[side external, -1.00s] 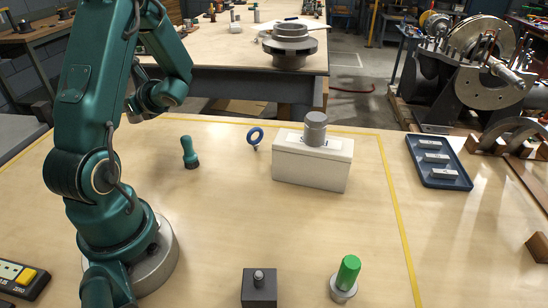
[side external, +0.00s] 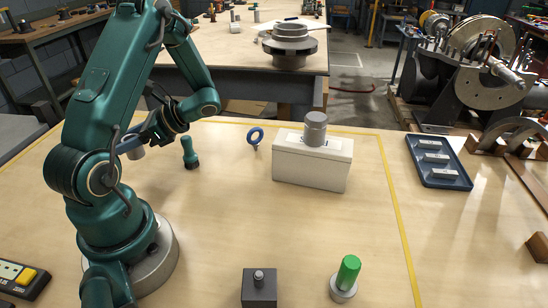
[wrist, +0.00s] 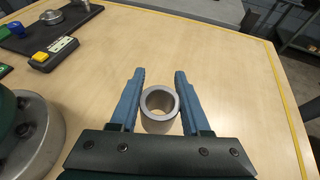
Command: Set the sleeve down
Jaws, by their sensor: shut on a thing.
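The sleeve is a short grey hollow cylinder. In the wrist view the sleeve (wrist: 158,126) stands upright between the two blue fingers of my gripper (wrist: 159,76), its open bore facing the camera. My gripper is shut on it. In the side view my gripper (side external: 130,143) is at the left part of the bench, partly hidden by my arm. The sleeve (side external: 137,154) shows just below the fingers. I cannot tell whether its bottom touches the bench.
In front stand a dark block (side external: 259,288) and a green-topped part (side external: 347,274). Bench around the sleeve looks clear.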

